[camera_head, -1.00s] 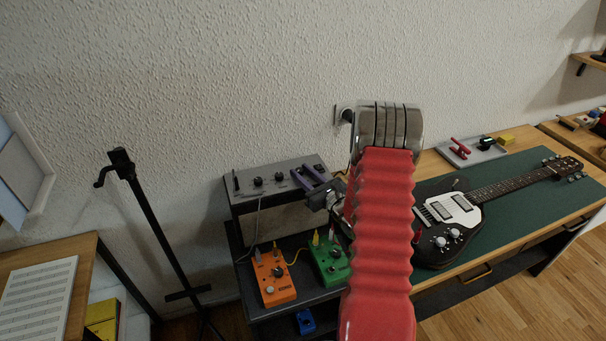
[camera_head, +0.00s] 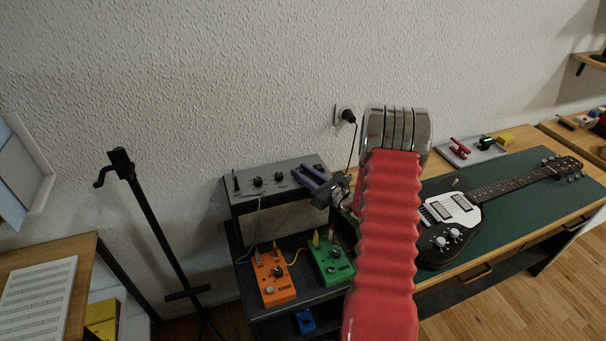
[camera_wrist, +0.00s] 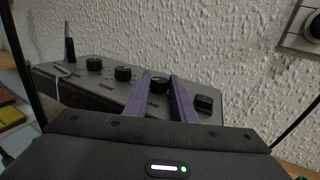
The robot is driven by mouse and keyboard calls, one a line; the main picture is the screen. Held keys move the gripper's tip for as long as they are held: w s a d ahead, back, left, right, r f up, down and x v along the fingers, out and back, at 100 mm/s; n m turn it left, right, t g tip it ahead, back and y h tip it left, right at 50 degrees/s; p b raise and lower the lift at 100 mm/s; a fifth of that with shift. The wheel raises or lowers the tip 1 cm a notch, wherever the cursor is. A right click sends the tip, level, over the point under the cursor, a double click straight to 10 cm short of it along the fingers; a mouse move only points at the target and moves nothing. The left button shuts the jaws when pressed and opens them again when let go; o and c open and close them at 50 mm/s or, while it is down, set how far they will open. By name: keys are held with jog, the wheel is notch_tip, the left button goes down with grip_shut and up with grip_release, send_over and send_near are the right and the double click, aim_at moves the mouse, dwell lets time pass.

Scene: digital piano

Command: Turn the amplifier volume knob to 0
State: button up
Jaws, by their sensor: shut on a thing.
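The amplifier (camera_head: 240,208) is a grey box with a dark sloping top panel, standing on a dark shelf beside the wall. Its knobs are black and round. In the wrist view, a left knob (camera_wrist: 93,64) and a middle knob (camera_wrist: 123,73) stand free. A third knob (camera_wrist: 159,86) sits between the purple fingers of my gripper (camera_wrist: 160,80), which are shut on it. In the head view my gripper (camera_head: 303,174) is at the right part of the panel, and its fingers hide that knob.
A black switch (camera_wrist: 203,102) sits right of the held knob. A cable plugs into the panel's left end. An orange pedal (camera_head: 273,280) and a green pedal (camera_head: 331,262) lie in front. A wall socket (camera_head: 346,116) is behind; a guitar (camera_head: 450,222) lies on the right bench.

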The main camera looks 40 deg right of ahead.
jog(key=o, duration=1)
jog(key=shift+s, duration=0.1)
jog(key=s, duration=0.4)
jog(key=s+d, duration=0.1)
jog(key=s, duration=0.4)
jog(key=s+d, duration=0.1)
jog(key=s, duration=0.3)
jog(key=shift+s, duration=0.25)
jog(key=shift+d, duration=0.1)
